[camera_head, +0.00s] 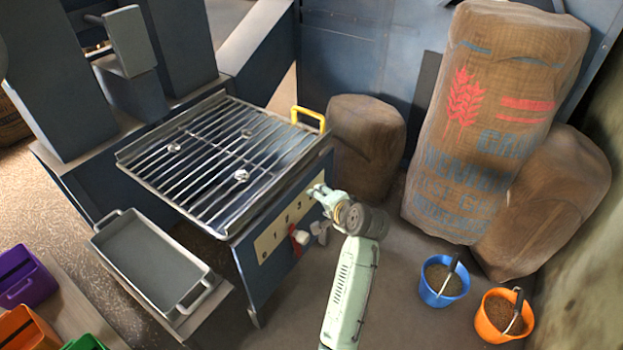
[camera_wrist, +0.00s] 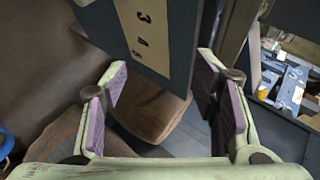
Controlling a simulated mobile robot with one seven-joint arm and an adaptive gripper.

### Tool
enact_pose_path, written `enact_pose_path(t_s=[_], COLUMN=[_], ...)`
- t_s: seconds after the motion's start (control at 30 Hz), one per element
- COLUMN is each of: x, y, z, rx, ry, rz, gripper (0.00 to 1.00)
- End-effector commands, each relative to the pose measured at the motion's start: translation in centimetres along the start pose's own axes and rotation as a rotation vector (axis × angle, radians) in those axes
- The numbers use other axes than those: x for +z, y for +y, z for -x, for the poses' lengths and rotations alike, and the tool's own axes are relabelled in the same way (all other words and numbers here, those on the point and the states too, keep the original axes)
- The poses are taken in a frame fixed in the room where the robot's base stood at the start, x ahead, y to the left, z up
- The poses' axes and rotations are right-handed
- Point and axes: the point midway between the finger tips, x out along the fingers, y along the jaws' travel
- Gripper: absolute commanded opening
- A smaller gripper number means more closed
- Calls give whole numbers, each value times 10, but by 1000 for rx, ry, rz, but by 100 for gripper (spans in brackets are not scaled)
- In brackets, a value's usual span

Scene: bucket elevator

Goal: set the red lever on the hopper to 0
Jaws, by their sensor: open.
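Digits 0 and 1 show at the plate's lower left end; which number the lever points to I cannot tell. My gripper (camera_head: 319,206) is at the right part of the plate, up and right of the lever. In the wrist view my gripper (camera_wrist: 165,100) has its purple-padded fingers wide apart with nothing between them. The lever is not visible in that view.
A grate with several nuts covers the hopper's top, with a yellow handle (camera_head: 308,118) at its right corner. A grey tray (camera_head: 150,262) sits at left. Blue (camera_head: 443,280) and orange (camera_head: 504,315) buckets and sacks (camera_head: 490,120) stand at right. Floor shows between hopper and buckets.

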Motion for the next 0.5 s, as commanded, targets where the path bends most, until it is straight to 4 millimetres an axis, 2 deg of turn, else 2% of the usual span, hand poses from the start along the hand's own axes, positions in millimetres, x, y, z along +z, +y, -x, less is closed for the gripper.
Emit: enact_pose_path(t_s=[0.1, 0.3, 0.5], x=[-2, -4, -4], y=[-25, -61, -81], z=[2, 8, 13], rx=[-24, -58, -77], ry=[44, 114, 157], rz=[104, 253, 338], gripper=[54, 54, 54])
